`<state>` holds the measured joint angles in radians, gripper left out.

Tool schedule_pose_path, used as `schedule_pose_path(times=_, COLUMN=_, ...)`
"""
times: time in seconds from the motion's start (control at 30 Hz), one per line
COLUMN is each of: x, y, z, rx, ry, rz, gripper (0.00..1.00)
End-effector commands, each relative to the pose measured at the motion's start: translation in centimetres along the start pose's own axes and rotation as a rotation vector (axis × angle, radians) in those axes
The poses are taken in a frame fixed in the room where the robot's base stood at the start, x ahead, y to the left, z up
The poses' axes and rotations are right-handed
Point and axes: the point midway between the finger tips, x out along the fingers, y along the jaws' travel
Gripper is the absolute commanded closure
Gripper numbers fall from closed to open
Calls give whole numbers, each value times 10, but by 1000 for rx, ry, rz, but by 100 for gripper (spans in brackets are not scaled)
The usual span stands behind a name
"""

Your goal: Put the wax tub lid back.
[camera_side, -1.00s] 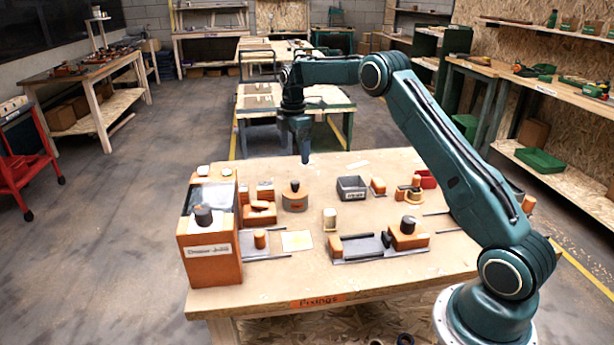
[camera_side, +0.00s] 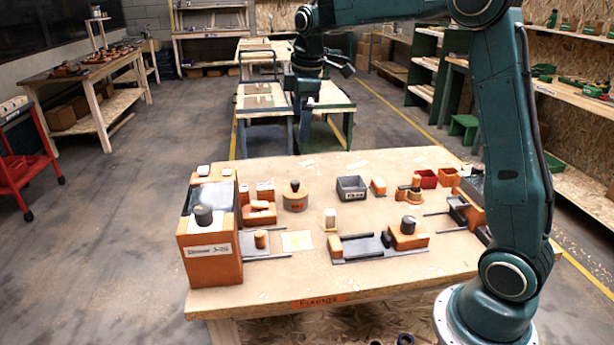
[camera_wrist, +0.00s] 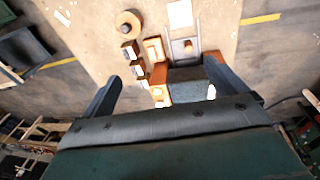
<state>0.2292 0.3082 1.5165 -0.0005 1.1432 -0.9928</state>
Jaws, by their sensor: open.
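My gripper (camera_side: 322,92) is raised well above and behind the bench's back edge, apart from the tub. In the wrist view my gripper (camera_wrist: 160,70) has its two dark fingers wide apart with nothing between them.
A tall orange dispenser box (camera_side: 211,265) stands at the bench's left end. A grey bin (camera_side: 351,188), a small pale block (camera_side: 330,219) and a sliding fixture with an orange block (camera_side: 408,238) stand on the bench. Bare wood shows along the front and between items.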

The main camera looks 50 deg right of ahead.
Motion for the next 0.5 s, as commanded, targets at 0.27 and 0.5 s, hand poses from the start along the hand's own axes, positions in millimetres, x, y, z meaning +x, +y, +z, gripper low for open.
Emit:
schedule_pose_path(times=0.27, x=-44, y=-66, z=17, rx=166, ry=55, rz=50, gripper=3)
schedule_pose_path(times=0.5, x=-66, y=-123, z=40, rx=313, ry=111, rz=79, gripper=3)
